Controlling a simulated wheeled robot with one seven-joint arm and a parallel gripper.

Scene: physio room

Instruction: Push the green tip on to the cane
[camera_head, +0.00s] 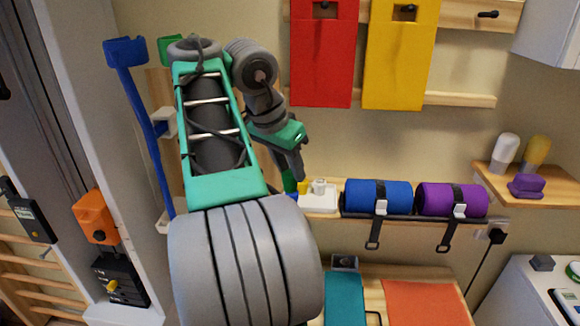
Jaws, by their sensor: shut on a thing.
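My gripper (295,174) is in the middle of the view, pointing down just above the back shelf. It is shut on the green tip (289,182), a small green piece partly hidden by the fingers. It is by the left end of a white holder (318,204) with small yellow, blue and white pieces. A blue cane (145,118) leans upright at the left, its handle at the top. A green handle (170,48), seemingly of another cane, shows beside it. My arm hides what is below that handle. The tip is well apart from both.
A blue roll (377,196) and a purple roll (452,199), strapped, lie right of the holder. Red (322,60) and yellow (400,60) sheets hang above. A table with teal and orange (427,302) pieces is below. My arm covers much of the centre.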

